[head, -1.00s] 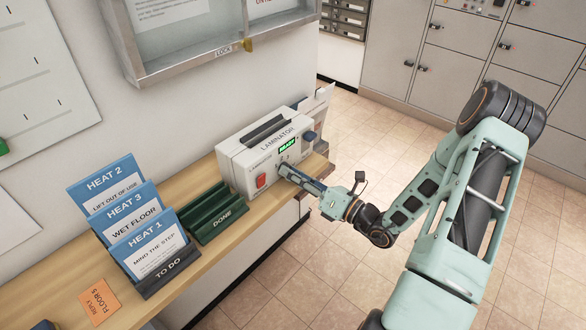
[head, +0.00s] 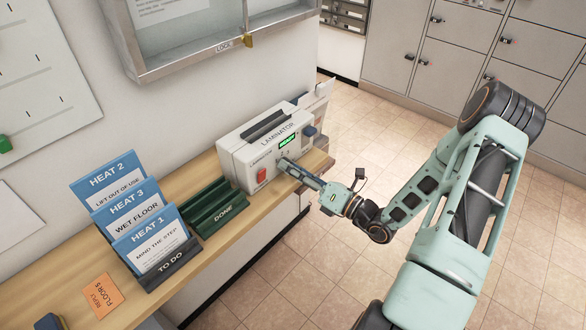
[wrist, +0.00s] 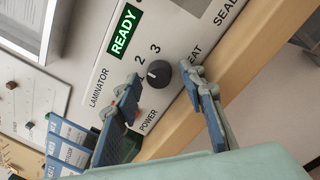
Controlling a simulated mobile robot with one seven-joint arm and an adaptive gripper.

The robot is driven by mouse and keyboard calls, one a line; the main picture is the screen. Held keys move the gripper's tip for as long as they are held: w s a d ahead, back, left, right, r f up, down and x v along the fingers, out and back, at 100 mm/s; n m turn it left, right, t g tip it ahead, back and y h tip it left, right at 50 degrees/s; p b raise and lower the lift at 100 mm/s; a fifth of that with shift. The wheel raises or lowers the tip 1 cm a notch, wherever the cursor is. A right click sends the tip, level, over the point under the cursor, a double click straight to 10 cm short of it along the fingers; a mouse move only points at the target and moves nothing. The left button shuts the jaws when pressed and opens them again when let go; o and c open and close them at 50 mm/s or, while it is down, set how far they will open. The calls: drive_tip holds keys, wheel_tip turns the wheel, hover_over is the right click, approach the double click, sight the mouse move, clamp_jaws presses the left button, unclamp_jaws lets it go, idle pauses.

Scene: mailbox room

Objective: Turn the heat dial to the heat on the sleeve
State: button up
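The white laminator (head: 240,160) stands on the wooden counter, and its green display (wrist: 124,30) reads READY. Its dark round heat dial (wrist: 159,74) shows in the wrist view, with 2 and 3 printed beside it. A small pale mark on the dial seems to face left, towards where 1 would be; I cannot read it surely. My gripper (wrist: 160,82) is open, its fingers on either side of the dial and apart from it in the picture. The blue sleeves HEAT 1 (head: 150,242), HEAT 3 (head: 125,205) and HEAT 2 (head: 105,172) stand in the TO DO rack (head: 172,270).
The green DONE rack (head: 222,212) looks empty, between the sleeves and the laminator. A red power switch (head: 262,174) is on the laminator's front. An orange card (head: 95,295) lies on the counter. A glass-fronted cabinet (head: 185,65) hangs above. Tiled floor is free in front.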

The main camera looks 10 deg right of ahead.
drive_tip(key=v, duration=1.2)
idle(0.4)
